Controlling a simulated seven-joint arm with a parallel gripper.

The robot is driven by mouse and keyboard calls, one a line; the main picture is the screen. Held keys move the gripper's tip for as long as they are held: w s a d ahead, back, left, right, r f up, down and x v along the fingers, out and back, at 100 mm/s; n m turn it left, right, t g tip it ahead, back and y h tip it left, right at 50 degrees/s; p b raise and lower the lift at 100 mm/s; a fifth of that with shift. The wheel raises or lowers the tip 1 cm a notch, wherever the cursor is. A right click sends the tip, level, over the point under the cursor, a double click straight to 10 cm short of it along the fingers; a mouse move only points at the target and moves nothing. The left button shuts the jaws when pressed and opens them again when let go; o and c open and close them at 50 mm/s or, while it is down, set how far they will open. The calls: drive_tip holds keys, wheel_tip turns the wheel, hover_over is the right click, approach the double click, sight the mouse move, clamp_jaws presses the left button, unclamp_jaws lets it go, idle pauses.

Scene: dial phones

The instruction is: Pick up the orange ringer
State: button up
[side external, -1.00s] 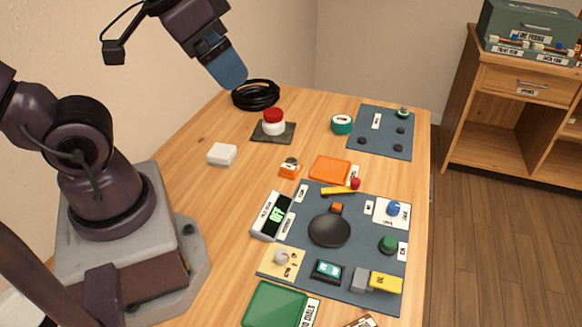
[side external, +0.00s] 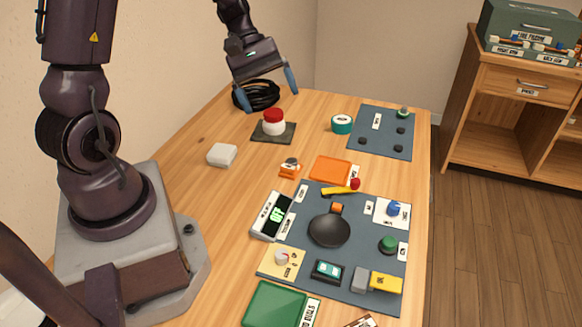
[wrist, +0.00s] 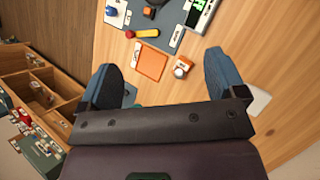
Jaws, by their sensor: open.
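I cannot tell for sure which orange piece is the ringer. A small orange block with a round grey top (side external: 290,169) stands on the bare wood left of a flat orange tray (side external: 331,170); the wrist view shows this block (wrist: 182,68) beside the tray (wrist: 152,62). My gripper (side external: 266,89) is open and empty, high over the far table end, fingers pointing down, apart from both pieces.
A yellow piece with a red end (side external: 340,190) lies close behind the cube. A grey device with a green display (side external: 271,216) and a green button (side external: 388,243) flank the dish. A red-topped white cylinder (side external: 273,122) and black cable coil (side external: 257,96) are at the back. Bare wood is clear around the white box (side external: 222,155).

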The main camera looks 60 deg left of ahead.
drive_tip(key=a+f+n+t+h, duration=0.3)
drive_tip(key=a+f+n, duration=0.4)
drive_tip(key=f, duration=0.3)
drive_tip(key=n+t, duration=0.4)
drive_tip(key=n, duration=0.1)
approach(292, 163)
drive_tip(key=v, duration=0.2)
drive_tip(key=shift+s+a+r, duration=0.1)
drive_tip(key=shift+s+r, duration=0.1)
drive_tip(key=shift+s, duration=0.15)
drive_tip(key=shift+f, duration=0.2)
drive_tip(key=x, duration=0.7)
drive_tip(key=shift+w+f, duration=0.1)
drive_tip(key=shift+x, duration=2.75)
drive_tip(key=shift+w, duration=0.1)
drive_tip(key=c, duration=1.1)
